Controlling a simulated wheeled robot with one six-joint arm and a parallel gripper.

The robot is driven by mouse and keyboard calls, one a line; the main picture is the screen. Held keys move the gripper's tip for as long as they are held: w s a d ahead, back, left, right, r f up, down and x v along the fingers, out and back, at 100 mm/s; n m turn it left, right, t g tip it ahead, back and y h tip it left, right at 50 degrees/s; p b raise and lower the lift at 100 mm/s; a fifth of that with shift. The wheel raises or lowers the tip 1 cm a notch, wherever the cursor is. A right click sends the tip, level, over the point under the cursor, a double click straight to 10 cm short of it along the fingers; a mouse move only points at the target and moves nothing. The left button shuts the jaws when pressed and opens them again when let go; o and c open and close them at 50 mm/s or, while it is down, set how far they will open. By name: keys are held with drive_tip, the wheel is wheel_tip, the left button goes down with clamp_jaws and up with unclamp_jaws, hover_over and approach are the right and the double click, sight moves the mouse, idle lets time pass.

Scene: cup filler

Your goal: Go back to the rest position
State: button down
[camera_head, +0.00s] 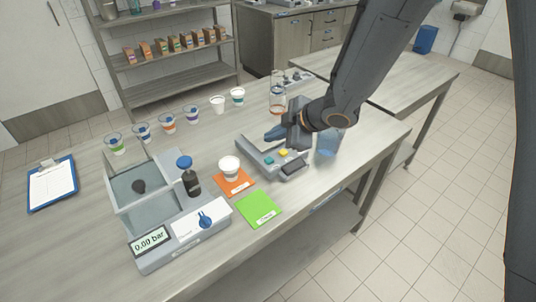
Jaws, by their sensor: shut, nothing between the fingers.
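My gripper (277,133) is at the end of the dark arm, which reaches in from the upper right. It is low over a grey device (254,151) with a green and a yellow button. The fingers point left and are shut with nothing between them. I cannot tell whether the gripper touches the device, as it hides the device's back part. A white cup (229,168) stands on an orange mat (240,188), left of the device and apart from the gripper.
A green mat (259,209) lies in front. Several cups (168,123) line the back. A clear container (327,143) and a glass vessel (278,97) stand close to the gripper.

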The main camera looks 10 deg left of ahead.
drive_tip(key=shift+r, duration=0.1)
idle(0.4)
drive_tip(key=w+d+m+t+h+b, duration=0.15)
drive_tip(key=d+m+h, duration=0.65)
drive_tip(key=d, duration=1.2)
drive_tip(key=s+d+m+g+b, duration=0.1)
drive_tip(key=s+d+m+g, duration=0.1)
drive_tip(key=s+d+m, duration=0.3)
drive_tip(key=s+d+m+g+b, duration=0.2)
drive_tip(key=s+d+m, duration=0.4)
drive_tip(key=s, duration=0.6)
drive_tip(key=shift+f+m, duration=0.4)
drive_tip(key=shift+m, duration=0.7)
drive_tip(key=shift+g, duration=0.25)
